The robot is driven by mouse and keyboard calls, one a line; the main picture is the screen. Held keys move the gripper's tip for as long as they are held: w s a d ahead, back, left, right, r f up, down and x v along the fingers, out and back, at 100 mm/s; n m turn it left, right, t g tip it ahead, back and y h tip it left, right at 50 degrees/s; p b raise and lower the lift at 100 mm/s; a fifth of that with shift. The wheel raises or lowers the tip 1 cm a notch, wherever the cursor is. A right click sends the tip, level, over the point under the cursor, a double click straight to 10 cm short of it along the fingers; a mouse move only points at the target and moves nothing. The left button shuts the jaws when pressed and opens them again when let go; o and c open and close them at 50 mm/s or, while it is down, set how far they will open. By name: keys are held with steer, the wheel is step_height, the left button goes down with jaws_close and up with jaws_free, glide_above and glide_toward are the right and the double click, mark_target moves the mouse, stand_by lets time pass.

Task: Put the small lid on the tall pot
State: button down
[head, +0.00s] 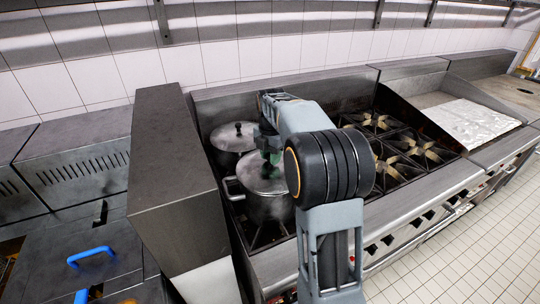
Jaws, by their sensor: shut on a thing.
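Two metal pots stand on the left end of the range. The front pot (262,208) has a side handle, and a round grey lid (248,178) is over its mouth. My gripper (270,160) is above this lid, pointing down, shut on its knob, which is mostly hidden by the fingers. I cannot tell whether the lid rests on the rim or hangs just above it. The back pot has its own lid (230,138) with a dark knob, and its body is mostly hidden. Which pot is the taller one is not clear from this angle.
A tall steel block (170,165) stands close to the left of the pots. Open burners (405,150) with black grates lie to the right, free of cookware. My arm hides part of the range's middle.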

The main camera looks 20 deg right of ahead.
steer(key=shift+f, duration=0.3)
stand_by(0.6)
steer(key=shift+c, duration=1.3)
jaws_free()
steer(key=shift+r, duration=0.15)
steer(key=shift+r+p, duration=2.9)
steer(key=shift+r, duration=0.95)
